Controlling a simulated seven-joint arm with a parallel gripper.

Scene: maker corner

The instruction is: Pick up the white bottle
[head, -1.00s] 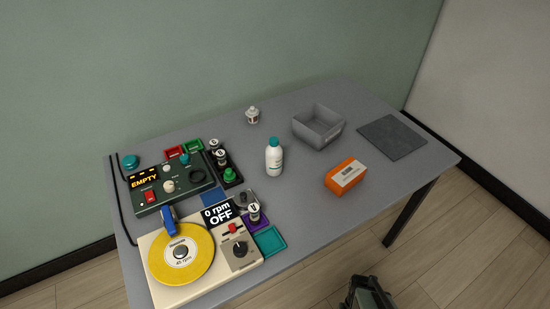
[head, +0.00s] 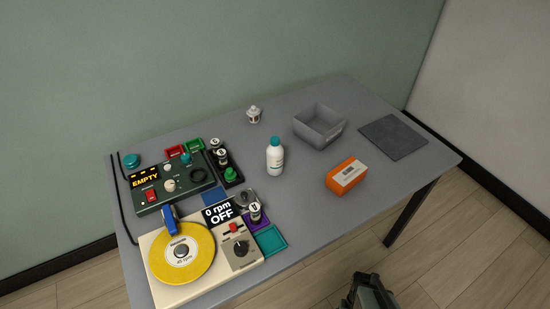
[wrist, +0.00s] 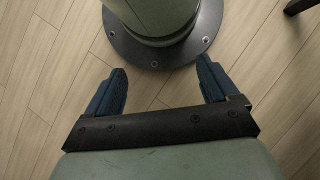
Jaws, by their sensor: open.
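The white bottle (head: 274,158) with a teal cap stands upright near the middle of the grey table (head: 250,126) in the head view. Nothing touches it. My gripper (wrist: 162,88) is open and empty in the wrist view, over the wooden floor. In the head view only a part of my arm shows at the bottom edge, off the table's front side and well apart from the bottle. The bottle does not show in the wrist view.
Right of the bottle are an orange box (head: 346,175), a grey bin (head: 319,127) and a dark mat (head: 394,137). A small white bottle-like item (head: 254,115) stands behind. Left are a control box (head: 172,186) and a turntable machine (head: 190,254). The table's front right is clear.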

